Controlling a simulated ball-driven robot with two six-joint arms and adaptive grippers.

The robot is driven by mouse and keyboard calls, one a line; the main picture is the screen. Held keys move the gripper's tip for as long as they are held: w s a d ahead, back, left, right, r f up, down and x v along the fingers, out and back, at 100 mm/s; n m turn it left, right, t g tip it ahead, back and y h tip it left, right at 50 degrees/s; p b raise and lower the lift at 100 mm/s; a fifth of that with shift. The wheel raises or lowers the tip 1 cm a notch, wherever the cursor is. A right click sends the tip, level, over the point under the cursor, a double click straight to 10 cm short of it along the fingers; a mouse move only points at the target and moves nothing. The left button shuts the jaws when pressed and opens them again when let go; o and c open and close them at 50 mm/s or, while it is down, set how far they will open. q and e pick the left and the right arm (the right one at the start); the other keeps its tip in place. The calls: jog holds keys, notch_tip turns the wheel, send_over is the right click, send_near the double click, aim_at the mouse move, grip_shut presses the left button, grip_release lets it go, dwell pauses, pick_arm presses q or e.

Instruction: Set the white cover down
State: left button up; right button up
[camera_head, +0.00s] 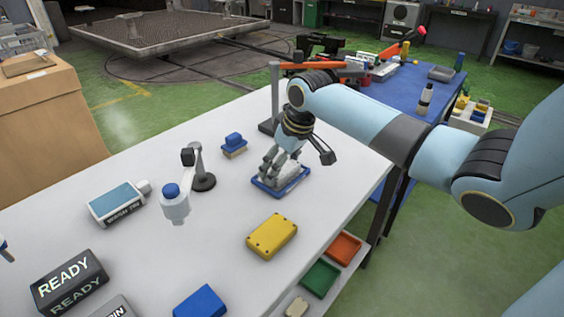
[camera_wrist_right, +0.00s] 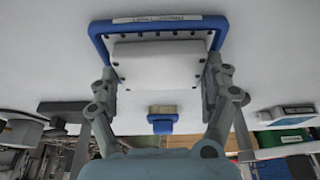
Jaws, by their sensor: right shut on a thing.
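The white cover (camera_head: 286,171) is between the fingers of my right gripper (camera_head: 271,166) on the white table. In the right wrist view the cover (camera_wrist_right: 158,62) is a pale block with small dark dots along its edges, and my right gripper (camera_wrist_right: 160,85) is shut on it from both sides. A blue-rimmed tray (camera_head: 268,190) lies under and around the cover; its blue rim (camera_wrist_right: 97,42) with a label strip shows in the wrist view. I cannot tell whether the cover touches the tray's floor. The fingers hide part of the cover.
A yellow box (camera_head: 272,237) lies in front of the tray. A blue-topped brush or block (camera_head: 234,145) and a dark-based stand (camera_head: 202,181) are to the left. A grey post (camera_head: 275,95) stands behind my gripper. Green (camera_head: 321,278) and orange (camera_head: 344,246) bins sit below the table edge.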

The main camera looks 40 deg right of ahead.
jog(key=o, duration=1.4)
pick_arm(q)
jog(key=shift+s, duration=0.6)
pick_arm(e)
jog(key=shift+o, duration=0.2)
jog(key=shift+s+r, duration=0.1)
jog(key=shift+r, duration=0.2)
pick_arm(q)
jog(key=shift+w, duration=0.2)
pick_arm(e)
jog(key=v, duration=1.1)
jog(key=shift+s+r, duration=0.15)
